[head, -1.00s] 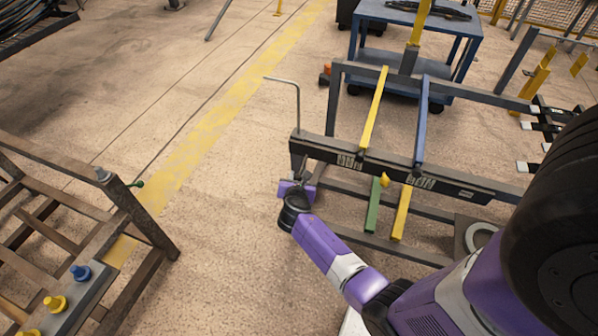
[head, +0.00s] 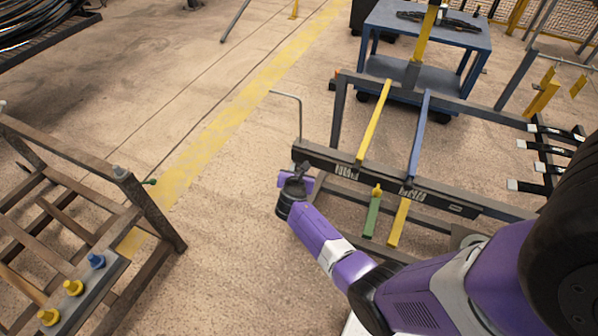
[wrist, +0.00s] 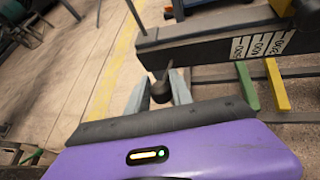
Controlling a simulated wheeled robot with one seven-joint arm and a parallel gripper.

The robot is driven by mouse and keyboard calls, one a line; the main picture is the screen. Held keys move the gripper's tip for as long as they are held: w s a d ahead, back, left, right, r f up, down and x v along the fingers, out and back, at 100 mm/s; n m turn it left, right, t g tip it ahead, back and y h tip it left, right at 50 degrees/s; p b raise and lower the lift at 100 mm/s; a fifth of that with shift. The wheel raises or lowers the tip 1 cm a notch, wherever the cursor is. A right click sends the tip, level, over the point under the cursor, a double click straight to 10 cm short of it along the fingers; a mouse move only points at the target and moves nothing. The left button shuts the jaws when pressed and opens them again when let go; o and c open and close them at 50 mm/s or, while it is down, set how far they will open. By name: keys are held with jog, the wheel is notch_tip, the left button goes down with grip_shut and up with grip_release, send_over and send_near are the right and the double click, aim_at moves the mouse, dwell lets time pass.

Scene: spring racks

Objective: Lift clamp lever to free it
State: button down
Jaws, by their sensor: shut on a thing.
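The clamp lever shows in the wrist view as a short dark stem with a dark round knob (wrist: 160,89), just below the near end of the rack's dark beam (wrist: 215,45). My gripper (wrist: 160,95) has its two grey fingers on either side of the knob, shut on it. In the head view my gripper (head: 302,170) is beside and just below the beam's left end (head: 312,153). The fingers are small and dark there, and the lever cannot be told apart from them. My purple gripper body hides the lower wrist view.
A thin bent grey rod (head: 299,115) rises by the beam's left end. Yellow (head: 374,120) and blue (head: 418,135) bars cross the rack. A brown frame with colored knobs (head: 97,261) stands left. A blue cart (head: 440,78) stands behind. Floor between racks is clear.

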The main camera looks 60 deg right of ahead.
jog(key=shift+d+r, duration=0.4)
jog(key=shift+r, duration=0.1)
dwell(0.3)
jog(key=c, duration=1.2)
grip_release()
jog(key=shift+f, duration=0.15)
jog(key=shift+o, duration=0.2)
jog(key=shift+a, duration=0.1)
jog(key=shift+f, duration=0.1)
jog(key=shift+a, duration=0.1)
jog(key=shift+s+a+r, duration=0.1)
jog(key=shift+a+r, duration=0.1)
jog(key=shift+a, duration=0.1)
jog(key=p+v, duration=0.1)
jog(key=v, duration=0.6)
